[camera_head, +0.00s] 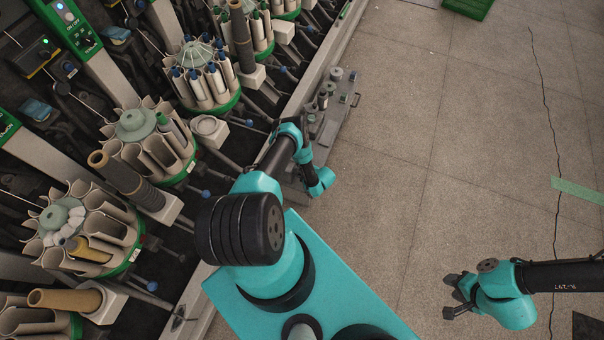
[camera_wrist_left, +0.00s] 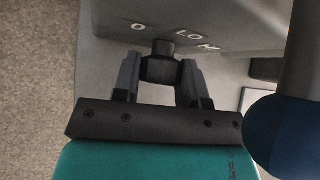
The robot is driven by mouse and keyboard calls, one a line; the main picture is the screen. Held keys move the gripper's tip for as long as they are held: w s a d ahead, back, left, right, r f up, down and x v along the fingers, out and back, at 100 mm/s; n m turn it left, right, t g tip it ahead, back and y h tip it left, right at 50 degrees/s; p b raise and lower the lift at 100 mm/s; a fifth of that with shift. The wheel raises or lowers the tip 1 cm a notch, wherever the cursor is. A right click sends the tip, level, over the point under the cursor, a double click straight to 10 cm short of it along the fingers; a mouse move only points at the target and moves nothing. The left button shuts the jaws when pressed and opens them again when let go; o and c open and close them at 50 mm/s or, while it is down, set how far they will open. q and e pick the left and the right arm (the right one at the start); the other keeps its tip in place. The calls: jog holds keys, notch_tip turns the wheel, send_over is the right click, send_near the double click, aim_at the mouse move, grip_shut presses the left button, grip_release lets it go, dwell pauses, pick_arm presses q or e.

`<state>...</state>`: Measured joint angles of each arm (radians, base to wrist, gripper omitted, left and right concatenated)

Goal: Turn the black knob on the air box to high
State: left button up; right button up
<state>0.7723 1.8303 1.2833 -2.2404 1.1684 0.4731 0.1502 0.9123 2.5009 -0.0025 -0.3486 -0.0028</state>
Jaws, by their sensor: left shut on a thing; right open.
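In the left wrist view, the black knob (camera_wrist_left: 162,64) sits on the face of the grey air box (camera_wrist_left: 225,22), just below white marks reading 0, LO and HI. My left gripper (camera_wrist_left: 160,80) is shut on the knob, one finger on each side of it. I cannot tell which mark the knob points to. My right gripper (camera_head: 449,297) is open and empty above the floor at the lower right.
A dark blue ball (camera_wrist_left: 283,135) on a grey rod is close to the right of my left gripper. The cone winder, with its round bobbin magazines (camera_head: 150,145) and cones, fills the left. A grey tray (camera_head: 325,125) holds small parts. Floor (camera_head: 430,130) at right is mostly clear.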

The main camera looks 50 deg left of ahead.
pick_arm(q)
jog(key=shift+m+g+h, duration=0.5)
jog(key=shift+m+g, duration=0.1)
jog(key=shift+g, duration=0.3)
jog(key=o, duration=0.9)
jog(key=shift+o, duration=0.2)
jog(key=shift+w, duration=0.1)
jog(key=v, duration=1.7)
jog(key=shift+r, duration=0.2)
